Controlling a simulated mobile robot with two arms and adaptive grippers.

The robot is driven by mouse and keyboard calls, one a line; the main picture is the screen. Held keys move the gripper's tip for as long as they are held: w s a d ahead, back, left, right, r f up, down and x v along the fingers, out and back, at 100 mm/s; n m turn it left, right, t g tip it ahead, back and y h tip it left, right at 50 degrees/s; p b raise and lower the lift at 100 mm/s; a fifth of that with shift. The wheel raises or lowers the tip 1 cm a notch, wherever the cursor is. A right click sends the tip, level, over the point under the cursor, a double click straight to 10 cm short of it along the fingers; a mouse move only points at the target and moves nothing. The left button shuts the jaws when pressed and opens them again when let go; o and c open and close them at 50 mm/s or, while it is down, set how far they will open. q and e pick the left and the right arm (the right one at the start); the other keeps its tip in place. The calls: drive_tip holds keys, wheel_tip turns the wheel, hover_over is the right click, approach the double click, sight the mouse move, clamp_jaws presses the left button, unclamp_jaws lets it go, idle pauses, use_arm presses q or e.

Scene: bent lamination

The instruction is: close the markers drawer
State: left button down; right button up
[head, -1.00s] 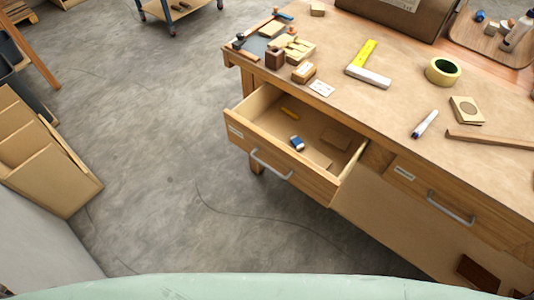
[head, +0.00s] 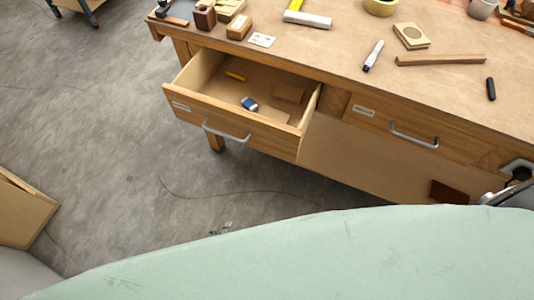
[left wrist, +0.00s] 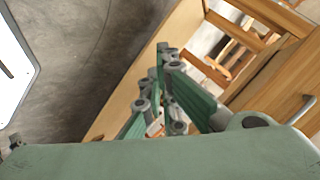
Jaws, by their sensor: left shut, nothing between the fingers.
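A wooden drawer (head: 235,130) stands pulled out at the left end of the workbench, with a grey bar handle (head: 227,131) and a small label too small to read.
A second drawer (head: 400,133) to the right is closed. The workbench top (head: 330,60) holds a marker (head: 373,55), a tape roll (head: 381,5), a wooden strip (head: 440,60) and blocks. Bare floor lies left of the bench; a wooden box (head: 22,212) stands at left.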

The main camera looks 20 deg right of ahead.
use_arm(q)
drive_tip(key=w+d+r+m+t+h+b, duration=0.25)
drive_tip(key=d+r+m, duration=0.4)
drive_tip(key=r, duration=0.45)
drive_tip(key=m+t+h, duration=0.2)
drive_tip(key=m+h, duration=0.2)
approach(274, 143)
drive_tip(key=shift+n, duration=0.35)
drive_tip(key=p+x, duration=0.1)
drive_tip(key=x, duration=0.5)
drive_tip(key=shift+w+d+r, duration=0.1)
drive_tip(key=shift+w+r, duration=0.05)
drive_tip(key=shift+w+d, duration=0.25)
use_arm(e)
wheel_tip(274, 143, down, 3)
drive_tip(key=shift+s+r, duration=0.1)
